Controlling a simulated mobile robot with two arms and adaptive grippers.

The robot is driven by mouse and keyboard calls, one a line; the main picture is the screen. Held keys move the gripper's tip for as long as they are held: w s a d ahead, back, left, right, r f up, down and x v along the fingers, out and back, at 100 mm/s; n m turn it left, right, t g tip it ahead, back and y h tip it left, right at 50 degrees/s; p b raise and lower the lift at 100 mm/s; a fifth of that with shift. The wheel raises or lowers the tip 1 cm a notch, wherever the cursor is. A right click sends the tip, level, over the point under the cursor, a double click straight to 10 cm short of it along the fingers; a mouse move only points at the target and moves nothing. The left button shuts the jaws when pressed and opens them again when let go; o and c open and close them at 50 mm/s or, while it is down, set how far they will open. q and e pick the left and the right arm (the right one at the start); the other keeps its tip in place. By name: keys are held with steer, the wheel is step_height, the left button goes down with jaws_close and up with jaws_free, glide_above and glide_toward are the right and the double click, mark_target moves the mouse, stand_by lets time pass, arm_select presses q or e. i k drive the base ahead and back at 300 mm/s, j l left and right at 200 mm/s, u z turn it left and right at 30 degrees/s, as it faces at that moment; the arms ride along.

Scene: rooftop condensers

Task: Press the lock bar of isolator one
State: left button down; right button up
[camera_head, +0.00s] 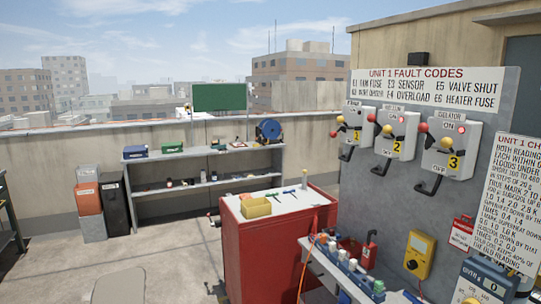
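Isolator one (354,124) is the leftmost of three grey boxes on the grey panel at the right, with a yellow label "1". A red ball (333,133) and a yellow ball (341,119) show at its left side. A black bent bar (346,154) sticks out below it; I cannot tell for sure whether this is the lock bar. Isolator two (396,135) and isolator three (455,150) hang to its right with similar parts. Neither of my grippers can be made out in the head view.
A red cabinet (262,255) with a yellow bin (256,208) on top stands before the panel. A narrow ledge (322,262) with several small items runs below the isolators. A yellow meter (420,255) hangs lower right. Grey shelves (205,170) stand at the parapet; the left floor is mostly clear.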

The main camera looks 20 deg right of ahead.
mark_target(340, 119)
steer(key=i+z, duration=0.25)
steer(key=i, duration=0.3)
steer(key=i+j+z, duration=0.15)
steer(key=i+z, duration=0.15)
steer(key=i, duration=0.3)
